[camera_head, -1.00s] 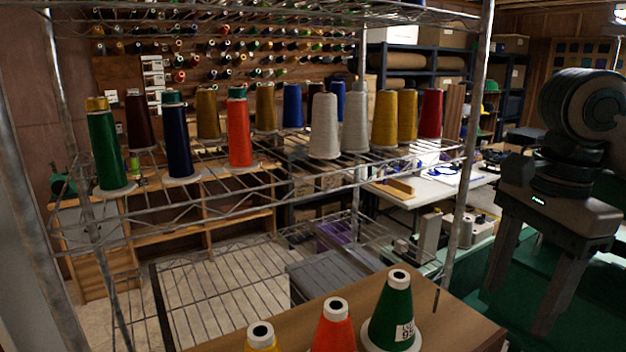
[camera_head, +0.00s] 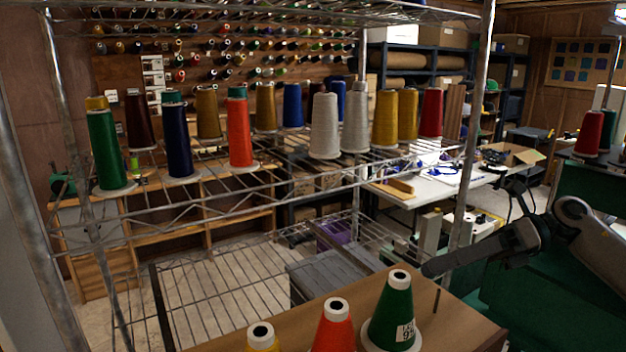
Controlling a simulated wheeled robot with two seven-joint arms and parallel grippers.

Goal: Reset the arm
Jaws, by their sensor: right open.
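My right gripper (camera_head: 432,268) comes in from the right edge and points left, low over the right end of the wooden surface. I see it side-on, with one dark finger hiding the other, and nothing shows held in it; it is open. Its fingertip end is to the right of the green thread cone (camera_head: 393,305) and apart from it. An orange cone (camera_head: 334,327) and a yellow cone (camera_head: 262,340), cut off at the bottom edge, stand beside the green one on the wooden surface (camera_head: 450,325). My left gripper is out of view.
A wire rack (camera_head: 225,205) holds several thread cones, including an orange one (camera_head: 239,132) and a dark blue one (camera_head: 177,140). Its metal post (camera_head: 474,130) rises near my right gripper. A white table (camera_head: 430,185) stands behind.

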